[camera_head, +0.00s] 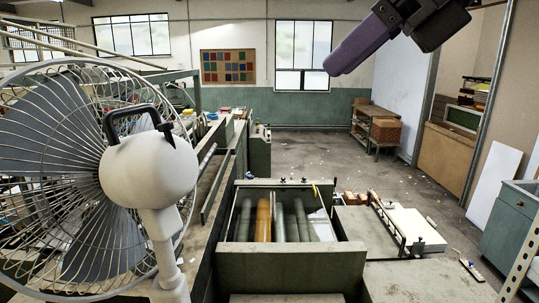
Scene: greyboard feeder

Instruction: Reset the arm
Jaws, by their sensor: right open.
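My right gripper (358,47) hangs at the top right of the head view. Its body is dark and its long purple finger points down and to the left. It is open, with nothing seen in it, and is held high, apart from everything below. The upper part of its arm is cut off by the picture's edge. My left gripper is not in view. Below stands the greyboard feeder (291,264), a green-grey machine with an open top that shows several dark rollers and one orange-brown roller (263,220).
A large white fan (150,168) with a wire cage fills the left side. A flat machine part with a white top (409,225) lies right of the feeder. A blue-grey cabinet (509,232) stands at the right edge. The floor (312,160) behind is mostly clear.

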